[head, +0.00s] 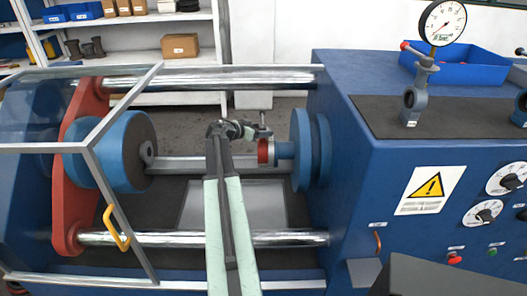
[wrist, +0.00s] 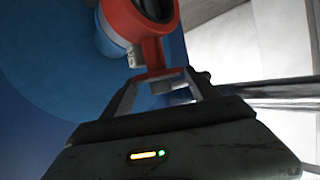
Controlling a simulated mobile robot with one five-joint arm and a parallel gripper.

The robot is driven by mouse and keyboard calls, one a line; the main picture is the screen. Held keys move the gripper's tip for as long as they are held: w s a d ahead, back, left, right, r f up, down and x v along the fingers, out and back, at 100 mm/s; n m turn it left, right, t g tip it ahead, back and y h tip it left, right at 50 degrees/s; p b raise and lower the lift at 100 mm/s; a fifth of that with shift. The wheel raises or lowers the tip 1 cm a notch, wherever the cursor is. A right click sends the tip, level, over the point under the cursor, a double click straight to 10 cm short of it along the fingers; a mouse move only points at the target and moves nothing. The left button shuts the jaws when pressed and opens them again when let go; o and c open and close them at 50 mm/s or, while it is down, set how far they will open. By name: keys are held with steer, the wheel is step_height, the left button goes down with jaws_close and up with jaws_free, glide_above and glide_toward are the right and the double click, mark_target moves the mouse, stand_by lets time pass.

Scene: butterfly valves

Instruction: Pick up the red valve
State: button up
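The red valve (head: 264,152) is in the machine, against the left side of a blue chuck-like disc (head: 303,150). In the wrist view its red ring-shaped body (wrist: 152,48) fills the top centre, with a dark opening and a narrower red foot pointing at my gripper. My gripper (head: 254,132) is at the upper left of the valve in the head view. In the wrist view the two fingers of my gripper (wrist: 161,83) stand apart, one on each side of the red foot, and appear to touch its edges. The valve's far side is hidden.
Steel bars (head: 215,77) run across the machine above and below the valve. A clear guard with a grey frame (head: 115,110) and yellow handle stands at left. A gauge (head: 442,22), a grey valve part and a blue bin (head: 470,70) sit on the right cabinet.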

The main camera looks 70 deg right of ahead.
jaws_close()
steer(key=shift+r, duration=0.1)
